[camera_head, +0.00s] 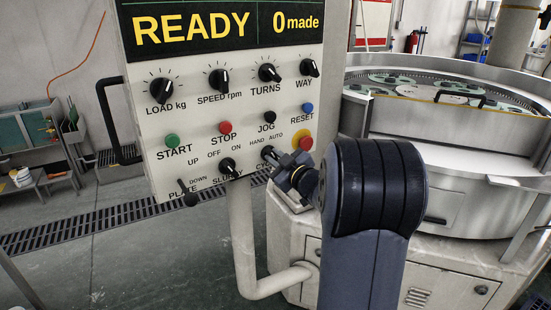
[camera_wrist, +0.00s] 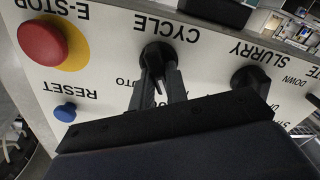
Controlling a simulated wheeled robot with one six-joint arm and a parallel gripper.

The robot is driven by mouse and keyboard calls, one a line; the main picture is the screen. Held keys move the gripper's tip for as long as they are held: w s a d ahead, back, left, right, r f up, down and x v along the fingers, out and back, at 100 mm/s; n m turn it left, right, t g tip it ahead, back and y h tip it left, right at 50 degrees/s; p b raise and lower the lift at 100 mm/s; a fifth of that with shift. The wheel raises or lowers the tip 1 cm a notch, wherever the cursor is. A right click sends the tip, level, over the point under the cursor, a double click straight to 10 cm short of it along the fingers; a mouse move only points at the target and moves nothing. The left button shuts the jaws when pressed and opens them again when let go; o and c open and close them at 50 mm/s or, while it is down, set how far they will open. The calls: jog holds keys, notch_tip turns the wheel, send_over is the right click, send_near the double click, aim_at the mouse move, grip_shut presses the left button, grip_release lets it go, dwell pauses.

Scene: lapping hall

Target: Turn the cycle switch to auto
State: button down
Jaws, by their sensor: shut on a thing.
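The cycle switch (camera_head: 267,151) is a small black knob at the lower right of the white control panel, with HAND and AUTO printed above it. In the wrist view, which shows the panel upside down, the cycle switch (camera_wrist: 157,54) sits between my gripper's two fingers (camera_wrist: 160,78). My gripper (camera_head: 279,163) is shut on it in the head view too, reaching in from the right. Part of the AUTO label shows beside the fingers in the wrist view; the HAND label is hidden there. The exact direction of the knob's pointer is hard to tell.
The slurry switch (camera_head: 228,167) is just left of the cycle switch. The red emergency stop (camera_head: 305,143) on yellow and the blue reset button (camera_head: 308,108) are close above right. The plate lever (camera_head: 188,194) sticks out lower left. The display reads READY, 0 made.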

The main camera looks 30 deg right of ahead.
jog(key=m+p, duration=0.2)
jog(key=m, duration=0.1)
jog(key=shift+d+r+p, duration=0.1)
jog(key=shift+r+p, duration=0.1)
jog(key=shift+p, duration=0.2)
jog(key=m+p, duration=0.2)
jog(key=shift+m, duration=0.4)
jog(key=m+p, duration=0.1)
jog(key=m, duration=0.2)
jog(key=m+p, duration=0.2)
jog(key=shift+d+f+m, duration=0.2)
jog(key=shift+m, duration=0.2)
jog(key=c, duration=1.4)
grip_release()
jog(key=shift+s, duration=0.1)
